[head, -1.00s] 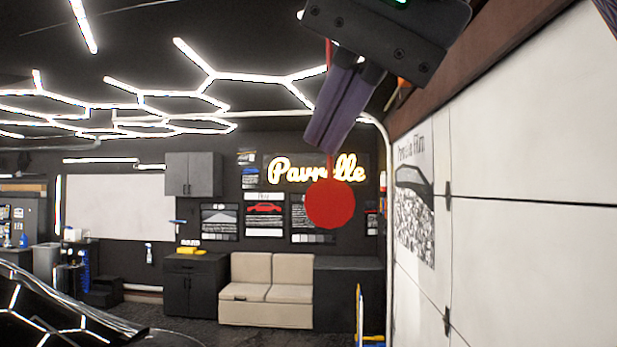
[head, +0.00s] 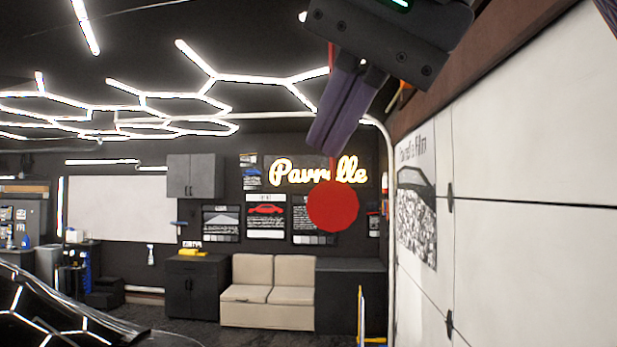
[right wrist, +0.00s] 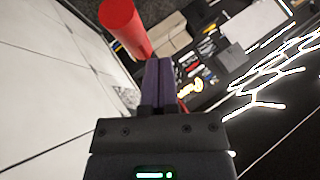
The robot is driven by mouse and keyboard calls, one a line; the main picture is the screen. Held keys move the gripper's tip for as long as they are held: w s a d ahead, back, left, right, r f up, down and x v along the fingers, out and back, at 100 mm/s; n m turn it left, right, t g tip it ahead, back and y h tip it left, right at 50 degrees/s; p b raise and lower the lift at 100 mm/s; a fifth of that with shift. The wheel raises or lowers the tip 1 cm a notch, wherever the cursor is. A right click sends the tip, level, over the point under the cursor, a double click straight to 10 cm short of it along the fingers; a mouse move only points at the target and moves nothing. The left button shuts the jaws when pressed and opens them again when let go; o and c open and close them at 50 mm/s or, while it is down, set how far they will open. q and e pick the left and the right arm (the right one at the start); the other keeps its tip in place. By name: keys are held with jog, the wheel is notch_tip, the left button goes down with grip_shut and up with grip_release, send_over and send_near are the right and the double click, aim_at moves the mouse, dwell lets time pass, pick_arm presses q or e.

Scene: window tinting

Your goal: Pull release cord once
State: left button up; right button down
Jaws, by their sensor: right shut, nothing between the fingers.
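The release cord is a thin red cord (head: 331,57) with a large red round handle (head: 332,208) at its lower end. It hangs in the middle right of the head view. My right gripper (head: 333,150) comes in from the top right, with its purple fingers closed together and empty. The fingers overlap the cord just above the handle in the head view. In the right wrist view the red handle (right wrist: 125,25) shows as a cylinder beyond and left of the fingertips (right wrist: 157,62), and a bit of red cord shows right of the fingers. Whether they touch the cord cannot be told. My left gripper is not in view.
A white panelled garage door (head: 520,200) stands close on the right. A dark car (head: 60,310) is at the lower left. A beige sofa (head: 268,295) and dark cabinets (head: 195,285) line the far wall. The floor between is open.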

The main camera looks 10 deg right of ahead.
aim_at(338, 215)
jog(key=shift+f, duration=0.15)
dwell(0.5)
jog(key=shift+f, duration=0.3)
jog(key=shift+f+b, duration=2.15)
jog(key=shift+f, duration=0.45)
dwell(1.9)
jog(key=shift+r, duration=0.15)
jog(key=shift+r+p, duration=2.95)
jog(key=shift+p, duration=0.25)
jog(key=shift+r, duration=2.45)
